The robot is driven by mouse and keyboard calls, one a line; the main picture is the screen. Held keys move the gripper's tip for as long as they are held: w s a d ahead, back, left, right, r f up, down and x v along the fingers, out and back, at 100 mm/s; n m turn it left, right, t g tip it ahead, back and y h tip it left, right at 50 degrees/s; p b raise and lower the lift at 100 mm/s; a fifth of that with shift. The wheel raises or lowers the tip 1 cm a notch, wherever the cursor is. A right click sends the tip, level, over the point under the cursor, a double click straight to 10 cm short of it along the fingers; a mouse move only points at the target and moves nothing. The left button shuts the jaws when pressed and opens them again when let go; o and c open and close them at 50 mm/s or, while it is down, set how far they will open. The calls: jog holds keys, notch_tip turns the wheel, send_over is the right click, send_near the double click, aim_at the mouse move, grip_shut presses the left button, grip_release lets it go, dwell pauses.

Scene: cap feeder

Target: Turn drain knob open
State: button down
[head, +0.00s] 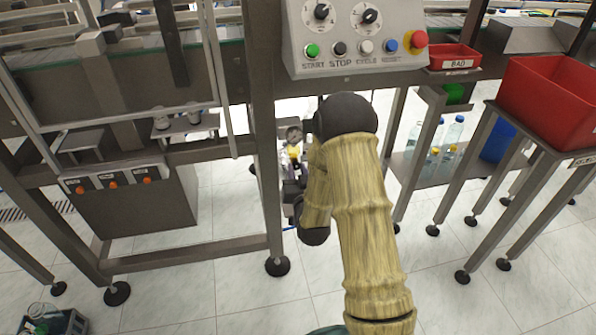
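A small air unit with a round pressure gauge (293,134) and a yellow part (294,152) hangs low behind the panel's left leg. I cannot make out a drain knob on it; the lower part of the unit is crowded by my wrist. My arm, in a tan sleeve, reaches forward and down at the middle. My gripper (291,190) is a small dark shape just below the gauge and yellow part, left of my wrist. Its fingers are too small and overlapped to tell whether they are open, or whether they touch the unit.
A control panel (358,32) with two black dials and several buttons stands above my arm. Steel machine legs (263,130) flank the space. A large red bin (552,98), a small red BAD bin (455,56) and bottles (455,132) are right. The tiled floor in front is mostly clear.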

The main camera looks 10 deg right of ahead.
jog(key=shift+m, duration=0.4)
jog(key=m+b, duration=0.1)
jog(key=m, duration=0.7)
jog(key=shift+d+b, duration=0.1)
jog(key=shift+b, duration=0.2)
jog(key=m, duration=0.5)
jog(key=shift+d+r, duration=0.1)
jog(key=shift+w+m+y+p, duration=0.1)
jog(key=shift+m+y+p, duration=0.3)
jog(key=shift+m, duration=1.5)
jog(key=c, duration=1.2)
grip_release()
jog(key=shift+c, duration=0.2)
